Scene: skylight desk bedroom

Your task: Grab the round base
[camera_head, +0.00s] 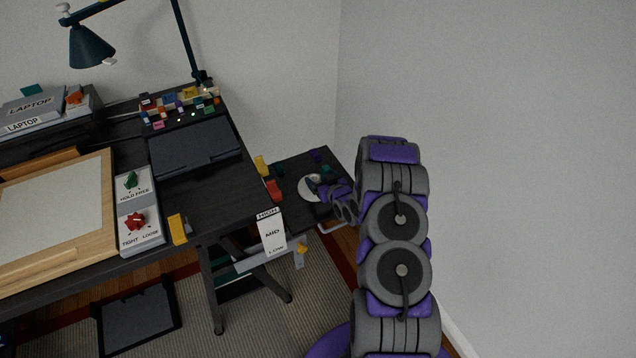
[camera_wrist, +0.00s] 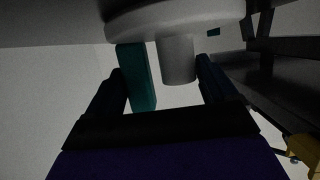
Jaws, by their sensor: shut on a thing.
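The round base (camera_head: 308,187) is a pale disc at the dark low side surface right of the desk, partly hidden by my gripper (camera_head: 326,188). In the wrist view the pale disc (camera_wrist: 175,17) fills the top, with a short grey cylinder (camera_wrist: 178,60) under it. The fingers of my gripper (camera_wrist: 160,85) rise on both sides below the disc, and my gripper is shut on the round base. A teal upright block (camera_wrist: 137,77) shows beside the left finger. The exact finger contact is too dark to tell.
The side surface (camera_head: 290,168) has small purple and green pieces near its back. The desk (camera_head: 215,210) stands at left, with yellow and red tabs at its edge and a white HIGH/MID/LOW panel (camera_head: 270,232). A bare wall (camera_head: 500,130) is close on the right.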

